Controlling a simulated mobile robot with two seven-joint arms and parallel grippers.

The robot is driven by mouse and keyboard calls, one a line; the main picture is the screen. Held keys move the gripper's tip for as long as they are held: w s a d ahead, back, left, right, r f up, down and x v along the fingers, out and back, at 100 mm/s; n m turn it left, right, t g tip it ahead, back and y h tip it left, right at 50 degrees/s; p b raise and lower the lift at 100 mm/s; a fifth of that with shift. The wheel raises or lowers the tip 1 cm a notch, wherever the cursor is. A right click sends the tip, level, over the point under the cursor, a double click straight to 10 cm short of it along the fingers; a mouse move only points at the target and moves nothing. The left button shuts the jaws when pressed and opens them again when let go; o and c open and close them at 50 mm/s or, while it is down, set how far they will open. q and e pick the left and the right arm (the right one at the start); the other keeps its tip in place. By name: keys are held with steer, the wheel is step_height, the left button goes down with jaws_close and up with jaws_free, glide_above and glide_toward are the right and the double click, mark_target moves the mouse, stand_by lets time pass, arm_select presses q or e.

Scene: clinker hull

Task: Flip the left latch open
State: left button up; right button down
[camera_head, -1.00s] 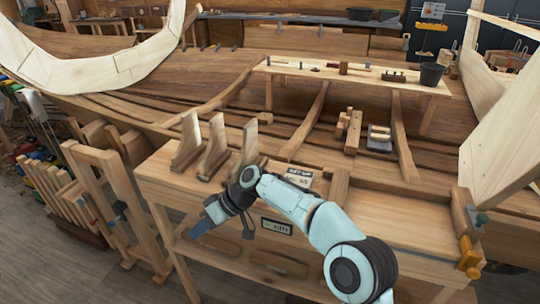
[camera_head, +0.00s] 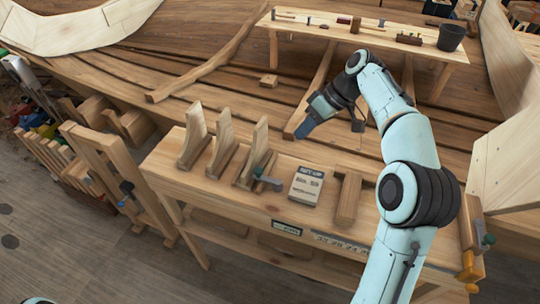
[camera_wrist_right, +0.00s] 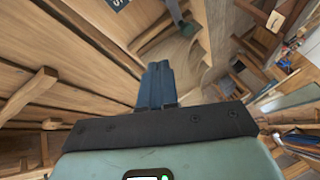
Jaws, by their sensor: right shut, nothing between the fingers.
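A grey-green lever (camera_head: 268,181) sits on the bench top by the foot of the rightmost upright wooden bracket (camera_head: 257,145). I take it as a latch, but cannot tell for certain that it is the left one. It also shows at the top of the right wrist view (camera_wrist_right: 181,16). My right gripper (camera_head: 304,130) has its blue fingers shut and empty. It hangs above and beyond the lever, to its right, apart from it. The blue fingers show together in the right wrist view (camera_wrist_right: 157,78). My left gripper is not in view.
A printed card (camera_head: 307,186) and a wooden T-shaped piece (camera_head: 347,196) lie on the bench (camera_head: 215,192). Green (camera_head: 487,240) and orange (camera_head: 468,268) fittings are at its right end. A raised plank (camera_head: 345,38) with tools and a dark bucket (camera_head: 451,37) stands behind.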

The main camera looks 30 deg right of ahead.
steer(key=b+x, duration=0.1)
steer(key=x, duration=0.9)
steer(key=shift+f+b, duration=0.2)
steer(key=shift+b, duration=0.15)
steer(key=shift+s+a+f, duration=0.1)
steer(key=shift+a+f, duration=0.05)
steer(key=shift+a, duration=1.05)
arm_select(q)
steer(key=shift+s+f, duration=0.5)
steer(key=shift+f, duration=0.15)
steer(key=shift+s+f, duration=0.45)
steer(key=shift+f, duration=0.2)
arm_select(e)
steer(key=shift+s+a, duration=0.2)
steer(key=shift+a, duration=0.5)
